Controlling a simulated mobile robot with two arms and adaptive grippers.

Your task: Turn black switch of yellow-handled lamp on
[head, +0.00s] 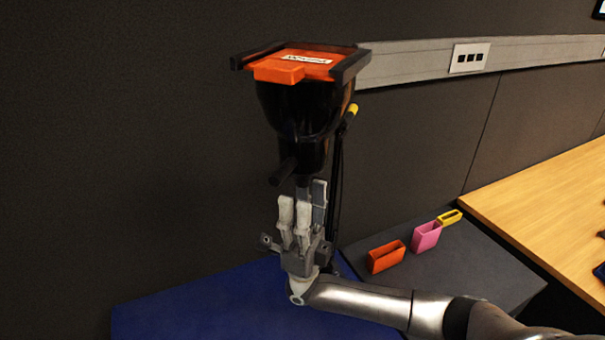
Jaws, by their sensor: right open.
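A lamp (290,105) with a large black head and an orange top stands against the dark wall panel. A yellow piece (351,113), which looks like its handle, shows at the right behind the head. A short black rod (282,173) sticks out at the lower left of the head; it may be the black switch, but I cannot tell for sure. My right gripper (302,195) points up just below the lamp head, close to the rod. Its fingers are open with nothing visible between them. They hide part of the lamp's lower stem. My left gripper is not in view.
A blue surface (190,311) lies below. On a dark grey platform (478,262) stand orange (386,257), pink (426,237) and yellow (449,217) open holders. A wooden desk (545,205) is at the right. A wall rail carries a socket plate (469,58). The space left of the lamp is free.

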